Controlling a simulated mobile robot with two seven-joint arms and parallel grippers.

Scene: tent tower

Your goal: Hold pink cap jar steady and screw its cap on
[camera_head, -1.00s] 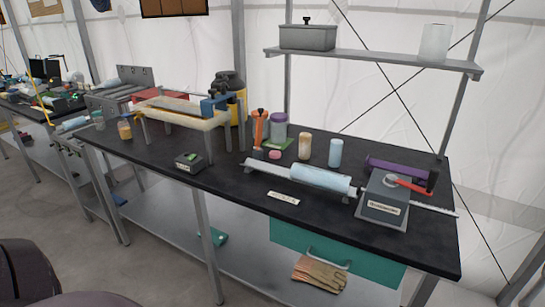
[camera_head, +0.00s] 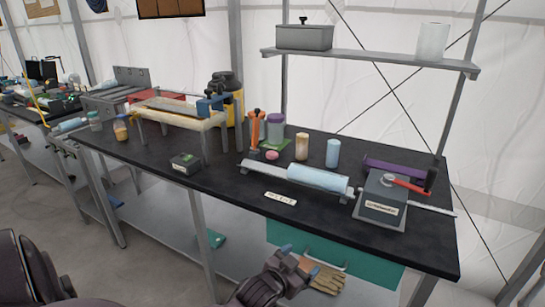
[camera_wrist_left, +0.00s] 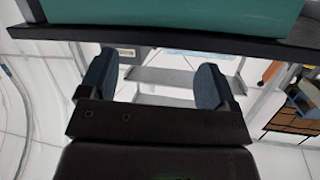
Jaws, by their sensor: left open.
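A small pink disc, likely the pink cap (camera_head: 271,155), lies flat on the dark bench top (camera_head: 225,182). Just behind it stand an orange-handled tool (camera_head: 257,130) and a clear jar with a purple lid (camera_head: 276,130). To its right stand a tan-filled cylinder (camera_head: 302,147) and a light blue cylinder (camera_head: 332,153), both upright. I cannot tell which one is the pink cap jar. My left gripper (camera_head: 301,260) is open and empty, low in front of the bench. Its two blue-tipped fingers show apart in the left wrist view (camera_wrist_left: 155,82). My right gripper is not in view.
A rail with a blue roll (camera_head: 318,178) and a grey box with a red lever (camera_head: 382,200) occupy the bench's right. A small dark box (camera_head: 186,163) sits left of centre. The front-left bench strip is clear.

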